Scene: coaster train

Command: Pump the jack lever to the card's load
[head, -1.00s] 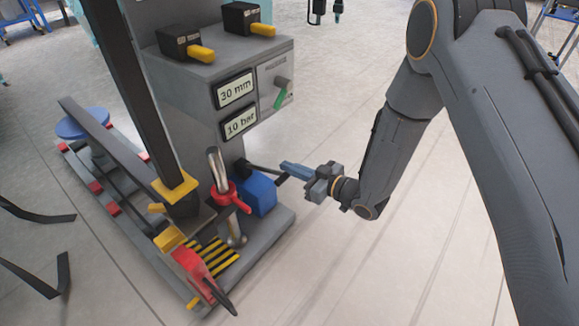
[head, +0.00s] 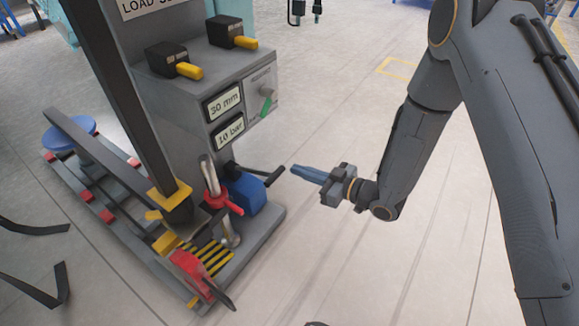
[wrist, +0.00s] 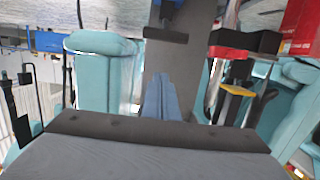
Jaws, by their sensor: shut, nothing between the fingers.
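The jack's blue pump body (head: 244,192) sits on the grey machine base. Its black lever (head: 274,177) sticks out to the right and ends in a short crossbar. In the wrist view the lever's dark crossbar (wrist: 165,35) shows ahead of the fingers. My gripper (head: 294,170) is shut and empty, with its blue fingertips pointing at the lever end, a small gap apart from it. The shut fingers also show in the wrist view (wrist: 161,82). One display (head: 224,102) reads 30 mm, and a second display (head: 230,131) reads 10 bar.
A sign (head: 150,6) starting "LOAD" is cut off at the top. A red-collared post (head: 213,188), a red clamp-like part (head: 192,270) and yellow-handled black boxes (head: 176,62) stand on the machine. Floor right of the base is clear.

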